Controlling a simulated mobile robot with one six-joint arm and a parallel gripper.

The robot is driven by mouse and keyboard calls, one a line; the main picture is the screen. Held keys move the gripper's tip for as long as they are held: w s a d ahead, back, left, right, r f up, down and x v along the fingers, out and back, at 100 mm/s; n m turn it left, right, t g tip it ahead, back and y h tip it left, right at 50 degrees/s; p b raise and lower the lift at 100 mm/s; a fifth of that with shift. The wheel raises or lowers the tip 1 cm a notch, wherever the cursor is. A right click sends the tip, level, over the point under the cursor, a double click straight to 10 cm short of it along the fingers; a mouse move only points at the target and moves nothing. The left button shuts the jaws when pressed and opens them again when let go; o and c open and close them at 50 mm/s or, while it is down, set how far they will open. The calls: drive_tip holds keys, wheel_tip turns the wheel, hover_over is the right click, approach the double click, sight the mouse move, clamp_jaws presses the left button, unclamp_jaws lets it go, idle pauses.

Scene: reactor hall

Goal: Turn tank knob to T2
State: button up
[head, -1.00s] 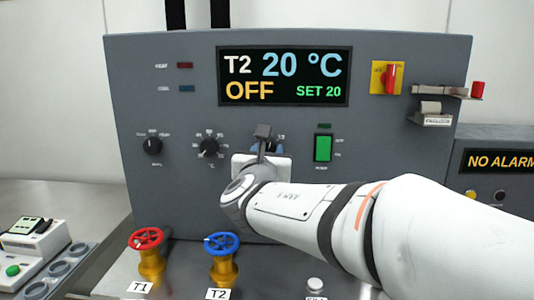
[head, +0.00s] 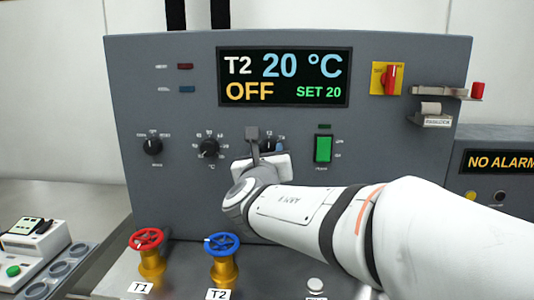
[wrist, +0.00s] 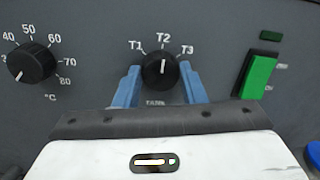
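The tank knob (wrist: 160,70) is a round black knob with a white pointer line, which points straight up at the T2 mark in the wrist view. T1 is marked at its left and T3 at its right. The two blue fingers of my gripper (wrist: 160,86) stand at either side of the knob, apart, with a narrow gap to it on each side. The display (head: 285,77) reads T2, 20 °C, OFF, SET 20.
A black temperature knob (wrist: 32,63) is left of the tank knob. A green rocker switch (wrist: 258,76) is to its right. Below the panel stand a red valve wheel (head: 147,239) marked T1 and a blue one (head: 222,244) marked T2. A red switch (head: 391,79) is at upper right.

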drive_tip(key=o, duration=0.4)
drive_tip(key=shift+o, duration=0.2)
drive_tip(key=s, duration=0.7)
drive_tip(key=shift+s+a+f, duration=0.3)
drive_tip(key=shift+s+a, duration=0.1)
